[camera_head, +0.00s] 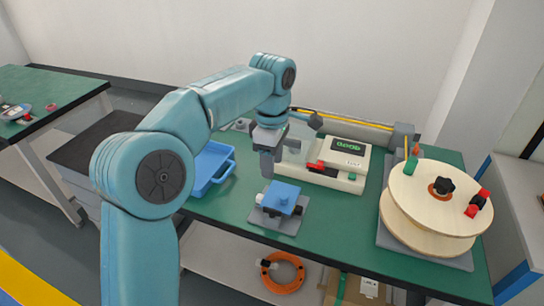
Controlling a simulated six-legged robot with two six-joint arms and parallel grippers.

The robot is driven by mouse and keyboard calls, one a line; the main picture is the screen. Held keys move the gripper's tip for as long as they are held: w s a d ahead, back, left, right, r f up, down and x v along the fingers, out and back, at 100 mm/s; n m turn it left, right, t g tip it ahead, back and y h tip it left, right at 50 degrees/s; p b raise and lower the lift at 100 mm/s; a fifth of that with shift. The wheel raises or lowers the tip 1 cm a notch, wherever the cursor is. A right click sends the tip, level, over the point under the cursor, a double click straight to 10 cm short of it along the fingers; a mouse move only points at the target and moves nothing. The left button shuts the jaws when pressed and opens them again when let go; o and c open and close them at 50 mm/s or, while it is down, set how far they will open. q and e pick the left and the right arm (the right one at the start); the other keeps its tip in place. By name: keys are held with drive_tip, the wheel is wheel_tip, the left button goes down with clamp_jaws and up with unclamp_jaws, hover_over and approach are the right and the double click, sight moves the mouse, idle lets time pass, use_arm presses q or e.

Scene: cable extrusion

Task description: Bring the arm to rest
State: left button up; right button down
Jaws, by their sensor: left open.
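My left arm comes in from the lower left and bends over the green-topped bench. My left gripper (267,158) points down at its end, above the bench. It hangs just behind and to the left of a small blue fixture (283,196) on a grey plate. The view is too small to show whether the fingers touch anything, but no object shows held in them. The gripper is open. My right gripper is not in view.
A beige machine (337,165) with a green display stands behind the gripper. A blue tray (209,168) sits to the left, partly hidden by my arm. A wooden spool (435,203) stands at the right. An orange cable coil (283,272) lies on the lower shelf.

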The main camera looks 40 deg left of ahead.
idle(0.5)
use_arm(q)
drive_tip(key=s+d+f+m+g+h+p, duration=0.1)
drive_tip(key=s+d+f+m+g, duration=0.25)
drive_tip(key=f, duration=0.85)
drive_tip(key=s+d+f+m+g+h+p, duration=0.15)
drive_tip(key=s+d+f, duration=0.4)
drive_tip(key=f, duration=0.65)
drive_tip(key=s+d+f+m+t+h, duration=0.1)
drive_tip(key=s+d+f+m, duration=0.45)
drive_tip(key=s, duration=0.25)
drive_tip(key=s+d+f+m+t+h, duration=0.1)
drive_tip(key=s+d+f+m, duration=0.4)
drive_tip(key=s, duration=0.4)
drive_tip(key=w+m+t, duration=0.1)
drive_tip(key=w+f+m+t, duration=0.1)
drive_tip(key=w, duration=0.1)
drive_tip(key=w+m+t, duration=0.1)
drive_tip(key=shift+w+a+f+y, duration=0.15)
drive_tip(key=shift+a+f+y, duration=0.1)
drive_tip(key=shift+a+f, duration=0.05)
